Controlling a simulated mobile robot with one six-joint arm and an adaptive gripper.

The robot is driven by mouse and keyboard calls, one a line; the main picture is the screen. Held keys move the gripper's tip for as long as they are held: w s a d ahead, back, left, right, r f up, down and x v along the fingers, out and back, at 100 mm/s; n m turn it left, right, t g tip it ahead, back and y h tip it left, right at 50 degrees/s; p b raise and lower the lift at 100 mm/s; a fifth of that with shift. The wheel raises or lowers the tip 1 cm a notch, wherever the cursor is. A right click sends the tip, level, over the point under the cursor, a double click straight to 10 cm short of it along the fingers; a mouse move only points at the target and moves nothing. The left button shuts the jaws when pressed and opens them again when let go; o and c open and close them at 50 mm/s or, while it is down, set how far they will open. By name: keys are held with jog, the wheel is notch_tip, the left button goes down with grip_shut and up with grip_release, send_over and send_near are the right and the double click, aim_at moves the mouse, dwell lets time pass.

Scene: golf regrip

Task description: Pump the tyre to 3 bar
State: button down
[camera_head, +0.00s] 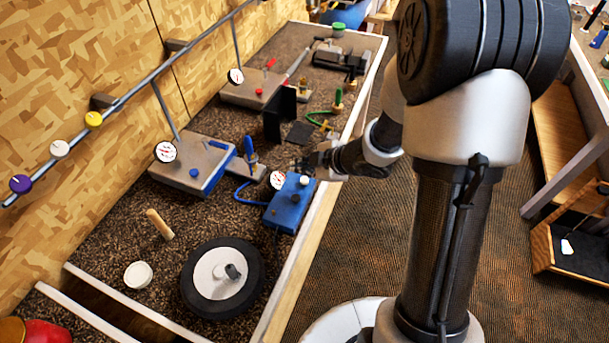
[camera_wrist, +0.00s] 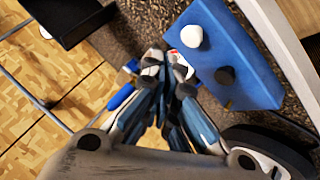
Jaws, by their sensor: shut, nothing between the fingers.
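The tyre (camera_head: 205,275) is black with a white hub and a grey knob at its middle, lying flat at the bench's near end. Part of it shows in the wrist view (camera_wrist: 265,141). A blue box (camera_head: 285,213) stands beyond it near the bench's right edge, with a white-faced gauge (camera_head: 278,180) with red marks. The wrist view shows the blue box (camera_wrist: 245,60) with a white button (camera_wrist: 191,36) and a dark button (camera_wrist: 225,75). My gripper (camera_head: 303,165) is shut and empty, just beyond the box; its fingertips (camera_wrist: 165,58) partly cover the gauge. The reading is too small to tell.
A grey box with a gauge (camera_head: 192,165) and a blue-handled fitting (camera_head: 249,148) stand left of my gripper. A blue hose joins the blue box. A wooden peg (camera_head: 159,224) and white cup (camera_head: 138,275) lie near the tyre. A rail with coloured knobs runs along the wall.

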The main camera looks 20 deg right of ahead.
aim_at(303, 182)
notch_tip(303, 182, up, 4)
jog(key=p, duration=0.2)
jog(key=shift+f+p, duration=0.25)
jog(key=shift+p, duration=0.15)
jog(key=shift+f, duration=0.1)
jog(key=s+d+r+m+h+b, duration=0.1)
jog(key=s+d+r+m+h, duration=0.3)
jog(key=r, duration=0.4)
jog(key=s+d+r+m+h, duration=0.2)
jog(key=d+r+m+h, duration=0.25)
jog(key=r, duration=0.25)
jog(key=s+a+r+m+g+y, duration=0.1)
jog(key=s+a+m, duration=0.3)
jog(key=s, duration=0.6)
jog(key=s+a+r+m+g+y+b, duration=0.1)
jog(key=s+a+m+y, duration=0.1)
jog(key=s, duration=0.9)
jog(key=shift+a+m+g, duration=0.4)
jog(key=shift+a+m, duration=0.45)
jog(key=shift+a, duration=0.1)
